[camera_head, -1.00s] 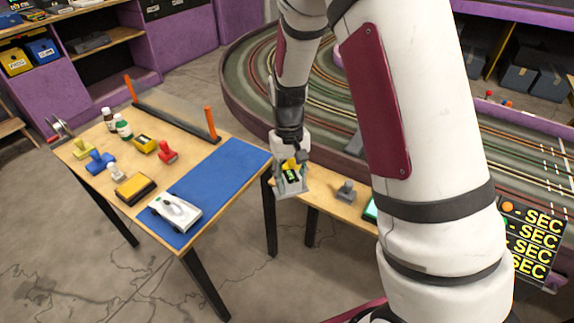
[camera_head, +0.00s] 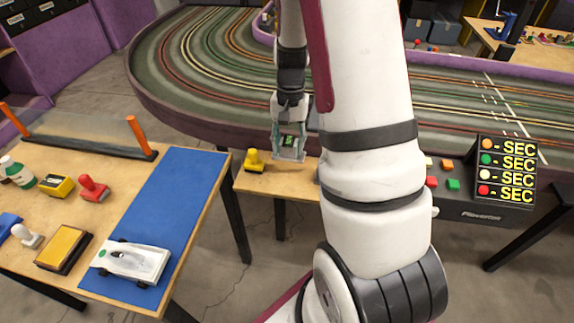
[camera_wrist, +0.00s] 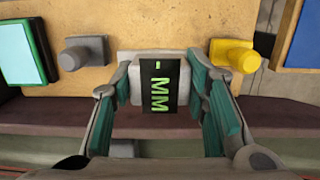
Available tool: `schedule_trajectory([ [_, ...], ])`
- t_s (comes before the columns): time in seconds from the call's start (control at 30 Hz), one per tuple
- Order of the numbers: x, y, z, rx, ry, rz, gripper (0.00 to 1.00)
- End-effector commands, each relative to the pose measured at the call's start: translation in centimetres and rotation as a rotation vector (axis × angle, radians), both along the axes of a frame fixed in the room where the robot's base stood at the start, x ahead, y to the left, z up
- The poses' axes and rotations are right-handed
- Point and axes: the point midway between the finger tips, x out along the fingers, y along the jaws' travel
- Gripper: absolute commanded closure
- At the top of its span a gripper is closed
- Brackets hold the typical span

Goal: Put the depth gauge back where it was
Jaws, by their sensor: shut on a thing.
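The depth gauge, with a black display and green "MM" letters (camera_wrist: 159,85), is between my gripper's fingers (camera_wrist: 163,100) in the wrist view. Its small green display (camera_head: 289,141) also shows in the head view, in my gripper (camera_head: 289,152). My gripper is shut on it, at the small wooden table (camera_head: 280,182) beside the track. A yellow knobbed item (camera_head: 254,160) stands left of it in the head view. In the wrist view, the gauge is between this yellow item (camera_wrist: 234,54) and a grey knobbed item (camera_wrist: 85,53). Whether the gauge touches the table cannot be told.
A teal-screened item (camera_wrist: 26,52) lies beyond the grey item. The curved slot track (camera_head: 190,60) runs behind. At left, a workbench holds a blue mat (camera_head: 180,200), a white car (camera_head: 130,262) and several stamps. A "SEC" display board (camera_head: 506,168) stands at right.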

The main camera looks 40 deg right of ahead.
Motion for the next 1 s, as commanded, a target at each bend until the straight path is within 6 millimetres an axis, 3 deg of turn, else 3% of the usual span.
schedule_trajectory([
  [0.1,0.0,0.0,-1.8,0.001,0.002,-0.001,0.96],
  [0.27,0.0,0.0,-2.8,-0.001,-0.001,0.002,0.96],
  [0.53,0.0,0.0,-6.1,0.000,0.001,0.001,0.96],
  [0.93,0.0,0.0,-6.6,-0.001,-0.001,0.002,0.96],
  [0.97,0.0,0.0,-6.5,-0.001,-0.001,0.002,0.52],
  [1.0,0.0,0.0,-6.5,-0.001,-0.001,0.003,0.43],
])
